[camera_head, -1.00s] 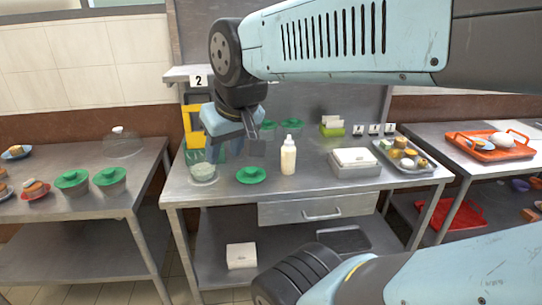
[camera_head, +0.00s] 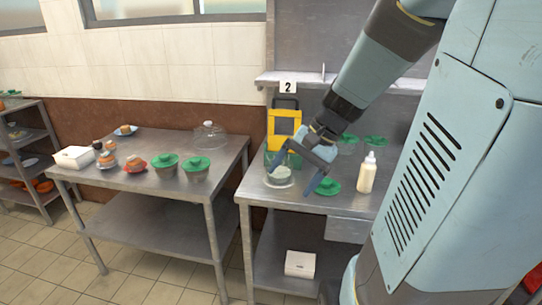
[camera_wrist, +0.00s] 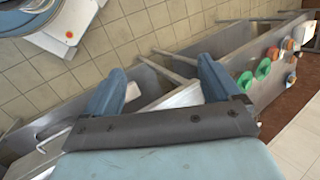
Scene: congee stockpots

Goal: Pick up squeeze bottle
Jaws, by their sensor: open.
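The squeeze bottle (camera_head: 367,173) is cream-coloured with a pale pointed tip. It stands upright on the steel table (camera_head: 335,207) in the head view, right of my gripper. My gripper (camera_head: 296,182) is above the table's left part, with its two blue fingers spread and nothing between them. It is apart from the bottle. In the wrist view, the fingers of my gripper (camera_wrist: 160,85) are also apart, pointing across the table edge and floor. I cannot make out the bottle in the wrist view.
A green lid (camera_head: 327,187) lies between gripper and bottle, and a glass bowl (camera_head: 279,177) is just left. A yellow stand (camera_head: 284,128) is behind. A left table (camera_head: 140,182) holds green-lidded bowls and a glass dome (camera_head: 209,136). My arm hides the right side.

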